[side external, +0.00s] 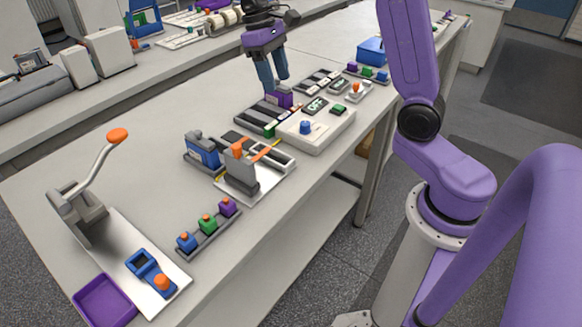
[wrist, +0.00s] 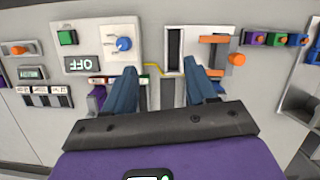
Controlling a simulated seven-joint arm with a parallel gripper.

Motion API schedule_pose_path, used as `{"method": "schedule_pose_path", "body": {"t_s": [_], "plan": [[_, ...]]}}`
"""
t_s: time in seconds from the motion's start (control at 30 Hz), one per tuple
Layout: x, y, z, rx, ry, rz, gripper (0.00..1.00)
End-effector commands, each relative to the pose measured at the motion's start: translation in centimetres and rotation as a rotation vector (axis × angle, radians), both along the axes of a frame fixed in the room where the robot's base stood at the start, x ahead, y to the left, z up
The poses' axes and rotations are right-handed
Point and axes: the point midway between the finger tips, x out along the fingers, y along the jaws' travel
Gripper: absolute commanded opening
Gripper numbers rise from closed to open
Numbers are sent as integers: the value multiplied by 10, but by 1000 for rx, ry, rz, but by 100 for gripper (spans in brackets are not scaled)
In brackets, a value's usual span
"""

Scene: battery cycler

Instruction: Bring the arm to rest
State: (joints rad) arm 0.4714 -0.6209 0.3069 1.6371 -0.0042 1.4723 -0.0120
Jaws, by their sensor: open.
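My gripper (side external: 275,80) points down over the far part of the bench, above the slotted grey holder behind the cycler. Its two blue fingers are apart, and the wrist view (wrist: 162,72) shows nothing held between them. A purple block (side external: 281,98) stands just below the fingertips in the side view; in the wrist view it shows left of the left finger (wrist: 97,98). The white cycler box (side external: 318,132) has a display reading OFF (side external: 316,105), a blue knob (side external: 305,127) and a green button (side external: 338,107).
A fixture with an orange-tipped clamp (side external: 240,172) stands nearer on the bench. A rack with blue, green and purple pieces (side external: 209,232), a lever press (side external: 85,212) and a purple tray (side external: 103,301) lie towards the near end. A blue bin (side external: 371,51) stands farther back. Bare bench lies left of the fixtures.

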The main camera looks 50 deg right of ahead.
Motion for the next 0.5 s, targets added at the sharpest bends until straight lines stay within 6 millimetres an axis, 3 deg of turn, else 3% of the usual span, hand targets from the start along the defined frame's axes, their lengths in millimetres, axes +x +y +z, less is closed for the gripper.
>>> {"method": "schedule_pose_path", "body": {"t_s": [0.2, 0.5], "plan": [[-50, 43, -4, 17, -63, 204, 57], [-131, 76, -17, 61, -143, 474, 57]]}}
